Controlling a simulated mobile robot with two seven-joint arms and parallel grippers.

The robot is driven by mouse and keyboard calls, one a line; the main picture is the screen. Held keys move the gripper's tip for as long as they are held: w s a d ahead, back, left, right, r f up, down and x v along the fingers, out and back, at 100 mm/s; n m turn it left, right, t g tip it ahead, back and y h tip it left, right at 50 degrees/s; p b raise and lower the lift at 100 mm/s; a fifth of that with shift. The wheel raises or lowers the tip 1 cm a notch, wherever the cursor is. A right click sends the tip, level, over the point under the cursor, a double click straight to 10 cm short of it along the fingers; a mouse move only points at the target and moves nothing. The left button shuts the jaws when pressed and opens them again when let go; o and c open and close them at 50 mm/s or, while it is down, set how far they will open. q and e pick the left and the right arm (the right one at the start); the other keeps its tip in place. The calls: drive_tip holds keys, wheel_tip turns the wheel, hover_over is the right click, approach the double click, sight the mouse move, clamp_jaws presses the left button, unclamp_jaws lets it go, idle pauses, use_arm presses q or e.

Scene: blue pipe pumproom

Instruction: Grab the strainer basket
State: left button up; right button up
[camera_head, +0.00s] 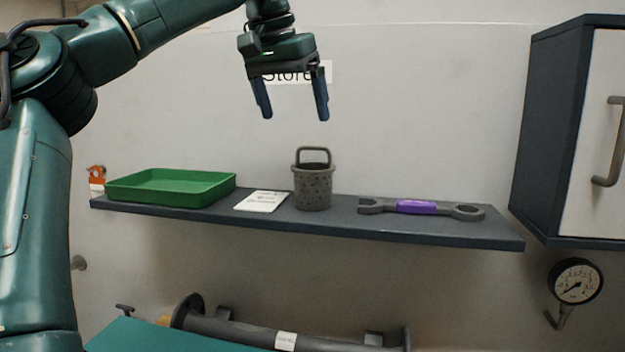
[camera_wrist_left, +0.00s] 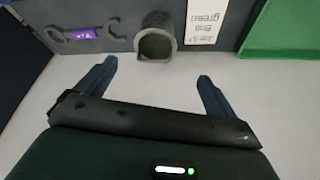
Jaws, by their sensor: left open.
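The strainer basket (camera_head: 313,188) is a grey perforated cup with a raised loop handle, standing upright on the dark wall shelf (camera_head: 330,224) near its middle. My left gripper (camera_head: 295,112) is open and empty, pointing down above the basket and slightly to its left in the head view. A clear gap lies between its fingertips and the handle. In the left wrist view the basket (camera_wrist_left: 156,44) shows ahead of the spread fingers of the left gripper (camera_wrist_left: 148,70), apart from them. My right gripper is not in view.
On the shelf, a white card (camera_head: 262,201) and a green tray (camera_head: 170,187) lie left of the basket; a wrench with a purple grip (camera_head: 417,207) lies right. A wall cabinet (camera_head: 565,130) hangs at the right, above a pressure gauge (camera_head: 575,281). A grey pipe (camera_head: 255,333) is below.

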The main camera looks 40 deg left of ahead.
sight(311, 167)
use_arm(q)
drive_tip(key=x, duration=0.7)
drive_tip(key=shift+w+f, duration=0.2)
drive_tip(key=shift+f, duration=0.15)
drive_tip(key=x, duration=0.4)
drive_tip(key=shift+d+f, duration=0.2)
drive_tip(key=shift+d, duration=0.15)
drive_tip(key=shift+w+f, duration=0.2)
drive_tip(key=shift+f, duration=0.2)
drive_tip(key=shift+c, duration=0.5)
drive_tip(key=c, duration=0.9)
drive_tip(key=shift+o, duration=0.2)
drive_tip(key=shift+r, duration=0.1)
